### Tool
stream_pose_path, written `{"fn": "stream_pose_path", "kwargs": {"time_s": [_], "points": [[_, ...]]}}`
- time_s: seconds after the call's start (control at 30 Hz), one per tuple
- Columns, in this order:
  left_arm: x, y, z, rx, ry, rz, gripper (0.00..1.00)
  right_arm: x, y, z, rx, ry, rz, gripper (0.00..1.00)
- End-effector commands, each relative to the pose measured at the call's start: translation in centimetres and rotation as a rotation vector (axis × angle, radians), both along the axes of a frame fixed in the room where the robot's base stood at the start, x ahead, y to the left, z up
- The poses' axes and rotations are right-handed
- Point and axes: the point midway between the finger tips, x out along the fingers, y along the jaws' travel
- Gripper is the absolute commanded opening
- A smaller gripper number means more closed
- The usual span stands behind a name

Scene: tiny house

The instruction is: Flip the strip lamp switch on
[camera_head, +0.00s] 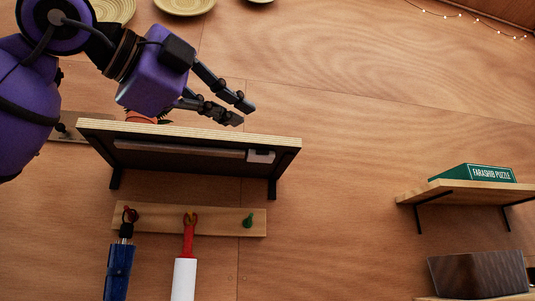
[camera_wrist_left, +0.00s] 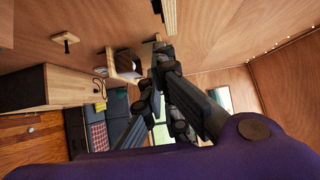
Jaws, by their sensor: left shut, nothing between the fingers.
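The strip lamp (camera_head: 180,150) is a long thin bar fixed along the underside of a wall shelf. My left gripper (camera_head: 241,112) is shut and empty. It is above the shelf's top edge in the head view, up and slightly left of the white box, apart from it. In the left wrist view the fingers (camera_wrist_left: 162,52) point away into the room; the lamp is not recognisable there. My right gripper is not in view.
The wall shelf (camera_head: 205,135) has dark brackets at both ends. Below it a peg rail (camera_head: 225,222) holds a blue umbrella (camera_head: 118,270) and a red-and-white roller (camera_head: 185,278). Another shelf (camera_head: 450,190) with a green puzzle box (camera_head: 487,173) is at right. The wall between is clear.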

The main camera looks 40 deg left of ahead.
Motion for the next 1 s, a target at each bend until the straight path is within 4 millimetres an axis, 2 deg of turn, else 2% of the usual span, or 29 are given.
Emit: {"fn": "stream_pose_path", "kwargs": {"time_s": [0.4,0.57,0.67,1.0], "points": [[-0.3,-0.1,0.2,0.000,-0.005,0.005,0.00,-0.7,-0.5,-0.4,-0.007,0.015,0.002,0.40],[0.6,-0.1,0.2,-0.001,-0.002,0.005,0.00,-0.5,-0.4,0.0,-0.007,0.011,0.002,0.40],[2.1,-0.2,0.2,-0.001,-0.002,0.006,0.00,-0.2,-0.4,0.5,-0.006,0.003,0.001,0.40],[9.0,-0.6,0.4,0.000,-0.003,0.008,0.00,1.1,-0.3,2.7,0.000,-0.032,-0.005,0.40]]}}
